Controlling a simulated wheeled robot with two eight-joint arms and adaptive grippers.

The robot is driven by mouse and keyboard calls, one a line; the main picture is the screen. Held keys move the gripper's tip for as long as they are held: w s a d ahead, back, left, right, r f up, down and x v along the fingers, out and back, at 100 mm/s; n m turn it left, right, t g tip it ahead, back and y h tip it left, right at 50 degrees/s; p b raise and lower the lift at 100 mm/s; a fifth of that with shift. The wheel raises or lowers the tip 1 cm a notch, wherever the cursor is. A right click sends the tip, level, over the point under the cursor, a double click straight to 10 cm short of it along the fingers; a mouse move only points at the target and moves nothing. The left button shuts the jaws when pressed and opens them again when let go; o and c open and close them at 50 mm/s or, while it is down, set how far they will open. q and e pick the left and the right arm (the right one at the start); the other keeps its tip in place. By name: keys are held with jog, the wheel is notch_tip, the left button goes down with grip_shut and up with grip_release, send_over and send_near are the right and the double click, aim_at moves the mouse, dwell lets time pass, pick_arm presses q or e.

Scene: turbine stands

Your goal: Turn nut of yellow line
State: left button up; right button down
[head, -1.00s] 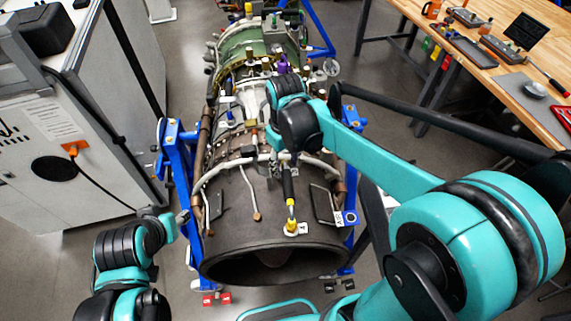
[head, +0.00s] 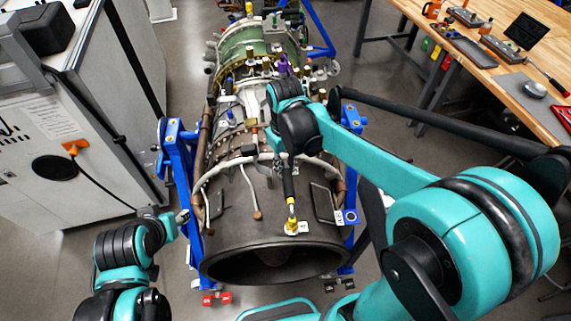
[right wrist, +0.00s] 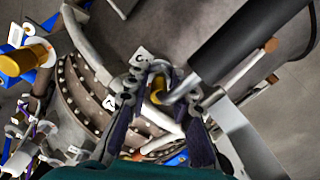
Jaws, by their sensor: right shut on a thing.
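The yellow line's nut (head: 291,227) sits low on the front of the dark turbine casing (head: 240,235), below a black line section (head: 289,185), beside a small white label. In the right wrist view a yellow nut (right wrist: 158,88) shows between the two fingers of my right gripper (right wrist: 157,105), which is shut on it. A bent silver rod runs close by it.
Blue stand frames (head: 180,170) flank the turbine. A grey cabinet (head: 110,110) is at the left. A wooden workbench (head: 480,40) with tools is at the upper right. A yellow cap (right wrist: 20,60) and pipes surround the gripper in the right wrist view.

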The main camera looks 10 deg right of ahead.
jog(key=m+b, duration=0.1)
jog(key=m, duration=0.3)
jog(key=shift+a+m+b, duration=0.15)
jog(key=shift+m+b, duration=0.2)
jog(key=shift+m, duration=2.05)
jog(key=c, duration=1.3)
grip_release()
